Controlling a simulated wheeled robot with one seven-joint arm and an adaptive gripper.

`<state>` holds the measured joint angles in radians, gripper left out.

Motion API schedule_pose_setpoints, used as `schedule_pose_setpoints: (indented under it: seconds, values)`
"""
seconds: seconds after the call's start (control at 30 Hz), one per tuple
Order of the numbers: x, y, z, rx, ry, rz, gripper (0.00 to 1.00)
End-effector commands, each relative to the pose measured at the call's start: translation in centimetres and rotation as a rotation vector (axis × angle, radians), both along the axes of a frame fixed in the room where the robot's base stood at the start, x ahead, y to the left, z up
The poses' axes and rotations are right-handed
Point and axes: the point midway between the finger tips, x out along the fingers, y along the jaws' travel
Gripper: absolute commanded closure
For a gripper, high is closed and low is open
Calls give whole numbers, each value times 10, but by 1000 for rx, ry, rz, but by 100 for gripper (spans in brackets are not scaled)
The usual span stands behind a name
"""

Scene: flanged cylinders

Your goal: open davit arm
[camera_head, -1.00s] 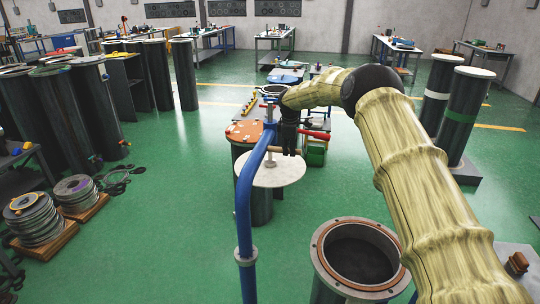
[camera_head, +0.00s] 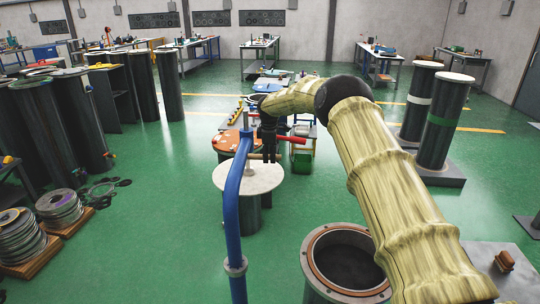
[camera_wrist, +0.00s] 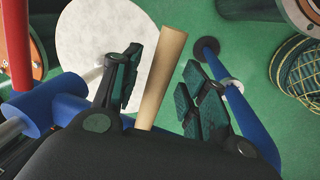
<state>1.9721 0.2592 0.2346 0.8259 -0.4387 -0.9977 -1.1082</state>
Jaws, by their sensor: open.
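The davit arm is a blue bent pipe (camera_head: 232,215) that rises in front of the open cylinder and bends toward a pale round lid (camera_head: 236,182), with a rod at the lid's middle. The blue pipe also shows at right in the wrist view (camera_wrist: 247,112). A tan wooden handle (camera_wrist: 164,75) stands out near the davit's end. My gripper (camera_head: 267,150) is beside the davit's end, over the lid. In the wrist view, the spread fingers of my gripper (camera_wrist: 160,82) have the tan handle between them, with gaps visible on both sides. A red bar (camera_head: 291,139) is near the gripper.
An open flanged cylinder (camera_head: 313,277) stands at front right. An orange-topped cylinder (camera_head: 225,139) is behind the lid. Dark cylinders (camera_head: 88,120) and stacked flanges (camera_head: 60,208) are at left. Two capped cylinders (camera_head: 440,130) stand at right. Green floor is clear at left centre.

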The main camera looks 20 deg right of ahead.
Motion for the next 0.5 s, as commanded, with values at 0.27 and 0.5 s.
schedule_pose_setpoints:
  seconds: [0.27,0.5]
  values:
    - [-6,3,40,1,-3,-1,56]
    - [-14,6,82,0,-2,-1,56]
